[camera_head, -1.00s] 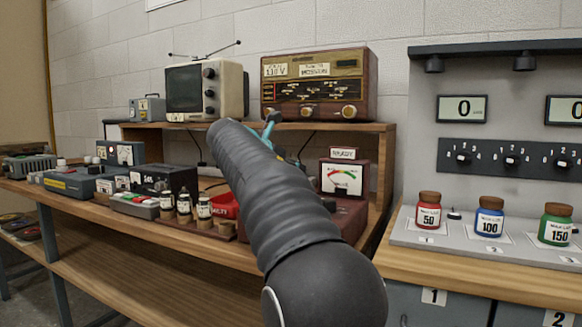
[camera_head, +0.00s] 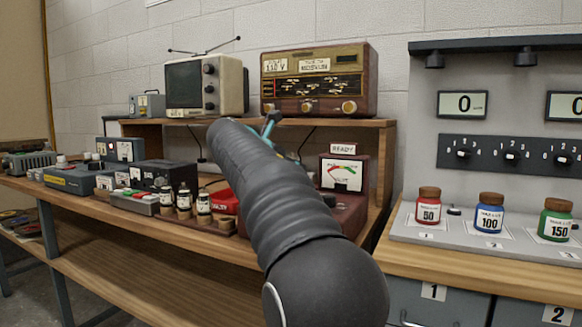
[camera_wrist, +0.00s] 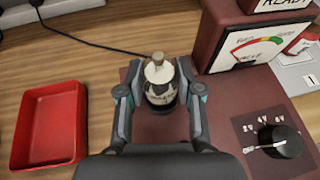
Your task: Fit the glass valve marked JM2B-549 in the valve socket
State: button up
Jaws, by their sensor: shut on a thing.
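A glass valve (camera_wrist: 158,72) with a light top, a brownish cap and a dark printed band stands upright between the fingers of my gripper (camera_wrist: 160,97) in the wrist view. My gripper is shut on it. Its marking is too small to read. The valve is over the dark red top of the valve tester (camera_wrist: 150,125). The valve's foot and the valve socket are hidden, so I cannot tell whether they touch. In the head view the tester (camera_head: 343,177) shows a dial and a READY sign, and my arm hides my gripper and the held valve.
A red tray (camera_wrist: 22,160) lies left of the tester. The tester's knob (camera_wrist: 281,141) is right of my gripper, and its meter (camera_wrist: 262,45) rises behind. Several other valves (camera_head: 184,203) stand on the bench (camera_head: 130,225) to the left. A black cable (camera_wrist: 75,35) crosses the wood.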

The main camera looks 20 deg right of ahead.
jog(key=shift+f, duration=0.25)
jog(key=o, duration=0.8)
jog(key=shift+c, duration=0.2)
jog(key=shift+p+v, duration=1.45)
jog(key=shift+v, duration=4.1)
jog(key=shift+s, duration=0.1)
